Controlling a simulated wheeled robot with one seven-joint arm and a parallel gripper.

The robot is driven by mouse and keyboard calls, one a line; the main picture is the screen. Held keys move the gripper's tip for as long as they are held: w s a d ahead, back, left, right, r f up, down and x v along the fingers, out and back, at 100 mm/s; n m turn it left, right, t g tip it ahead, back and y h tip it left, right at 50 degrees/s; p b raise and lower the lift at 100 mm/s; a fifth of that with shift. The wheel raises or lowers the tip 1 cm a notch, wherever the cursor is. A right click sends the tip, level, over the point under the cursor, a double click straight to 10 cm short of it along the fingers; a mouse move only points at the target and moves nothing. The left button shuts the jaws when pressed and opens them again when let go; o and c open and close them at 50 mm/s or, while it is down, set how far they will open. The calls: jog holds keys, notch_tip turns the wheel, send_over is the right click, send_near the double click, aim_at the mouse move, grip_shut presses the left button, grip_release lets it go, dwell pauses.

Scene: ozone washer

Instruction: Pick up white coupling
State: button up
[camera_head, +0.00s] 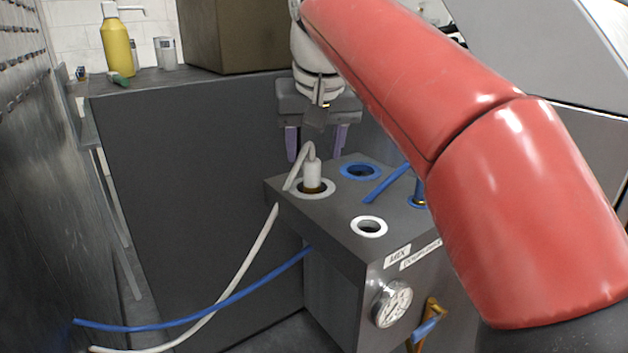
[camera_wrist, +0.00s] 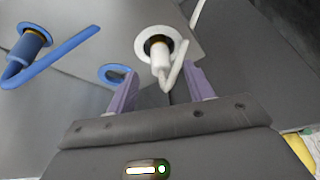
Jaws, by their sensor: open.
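The white coupling (camera_head: 312,176) stands upright in a white-ringed socket at the left of the grey box top, with a white hose bending from its top. My gripper (camera_head: 318,152) has two purple fingers and hangs above and behind the coupling in the head view. In the wrist view my gripper (camera_wrist: 157,80) is open, with nothing held between its fingers. My red arm hides the right part of the box.
The grey box (camera_head: 330,215) also has an empty blue-ringed socket (camera_head: 360,171), an empty white-ringed socket (camera_head: 369,227) and a blue coupling (camera_wrist: 30,42) with a blue hose. A pressure gauge (camera_head: 391,304) is on its front. A yellow bottle (camera_head: 117,48) stands on the counter.

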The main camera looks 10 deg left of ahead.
aim_at(313, 163)
jog(key=b+x, duration=0.1)
jog(key=x, duration=0.4)
jog(key=shift+w+f, duration=0.15)
jog(key=shift+f, duration=0.15)
jog(key=c, duration=1.1)
jog(key=shift+r, duration=0.2)
